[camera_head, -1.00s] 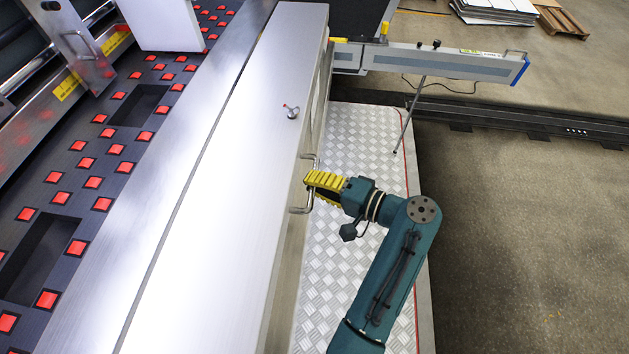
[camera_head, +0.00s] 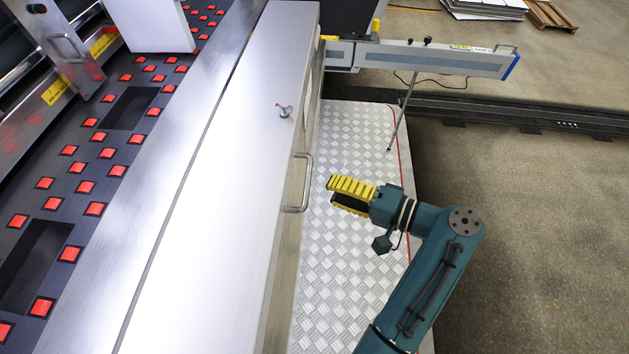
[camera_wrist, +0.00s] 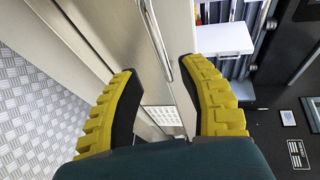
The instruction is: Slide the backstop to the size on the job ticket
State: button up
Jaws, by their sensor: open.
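A long brushed-metal beam (camera_head: 215,190) runs diagonally through the head view, with a bent bar handle (camera_head: 305,182) on its right side and a small red-tipped lever (camera_head: 284,111) on top. I cannot tell for sure whether this beam is the backstop. My gripper (camera_head: 342,193) has yellow ribbed fingers, is open and empty, and sits to the right of the handle, apart from it. In the wrist view, my gripper (camera_wrist: 160,78) has its fingers spread, and the metal handle (camera_wrist: 157,38) shows beyond and between them. No job ticket can be clearly made out.
A feed bed (camera_head: 100,150) with red pads lies left of the beam. A grey side rail (camera_head: 430,57) with a thin leg extends right at the back. Tread plate (camera_head: 345,270) lies beneath my gripper. Open floor (camera_head: 540,220) is at the right.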

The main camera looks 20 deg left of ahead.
jog(key=d, duration=0.3)
jog(key=d+r, duration=0.1)
jog(key=shift+s+d, duration=0.2)
jog(key=shift+d, duration=0.2)
